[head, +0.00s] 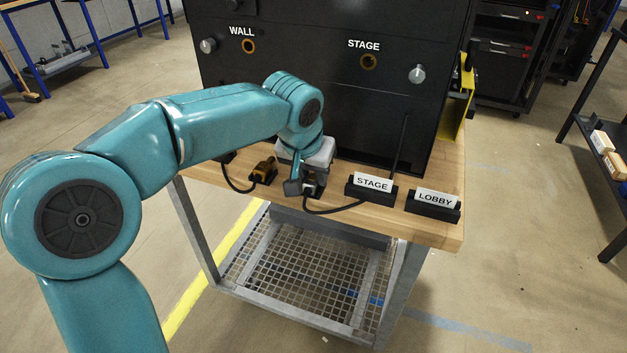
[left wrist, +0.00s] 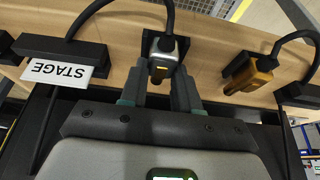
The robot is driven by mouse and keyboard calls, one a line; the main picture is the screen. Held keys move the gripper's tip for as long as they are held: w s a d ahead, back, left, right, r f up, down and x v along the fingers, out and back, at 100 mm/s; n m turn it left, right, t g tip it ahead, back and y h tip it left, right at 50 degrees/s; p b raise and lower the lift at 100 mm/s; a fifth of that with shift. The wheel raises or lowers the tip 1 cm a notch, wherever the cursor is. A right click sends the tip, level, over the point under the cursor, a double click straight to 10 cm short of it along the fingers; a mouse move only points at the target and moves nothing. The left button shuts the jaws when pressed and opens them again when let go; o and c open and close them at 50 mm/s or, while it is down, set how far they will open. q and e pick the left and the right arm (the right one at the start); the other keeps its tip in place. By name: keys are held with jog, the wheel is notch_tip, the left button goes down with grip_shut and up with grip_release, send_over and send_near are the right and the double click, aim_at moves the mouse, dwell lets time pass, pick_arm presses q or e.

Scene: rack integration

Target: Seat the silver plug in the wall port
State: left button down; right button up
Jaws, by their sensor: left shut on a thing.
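The silver plug (left wrist: 165,46) is between the fingers of my left gripper (left wrist: 160,82) in the left wrist view, with a black cable leading from its back end. In the head view my left gripper (head: 301,187) is low at the bench top, shut on this plug, and mostly hides it. I cannot tell whether the plug is clear of the bench. The wall port (head: 248,46) is a brass-ringed hole under the WALL label on the black panel, up and left of the gripper, and looks empty. My right gripper is not in view.
A gold plug (head: 264,170) with a black cable lies left of the gripper; it also shows in the left wrist view (left wrist: 248,72). The stage port (head: 368,62) is on the panel's right. STAGE (head: 372,186) and LOBBY (head: 434,201) sign blocks stand on the wooden bench (head: 452,234).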

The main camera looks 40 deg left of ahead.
aim_at(312, 177)
pick_arm(q)
jog(key=shift+r+p, duration=1.85)
jog(key=shift+r, duration=0.25)
jog(key=shift+f, duration=0.1)
jog(key=s+a+r+p, duration=0.2)
jog(key=a+r+p, duration=0.6)
jog(key=r, duration=0.1)
jog(key=s+a+r+p, duration=0.3)
jog(key=a+r+p, duration=0.5)
jog(key=r+p, duration=0.1)
jog(key=shift+a, duration=0.4)
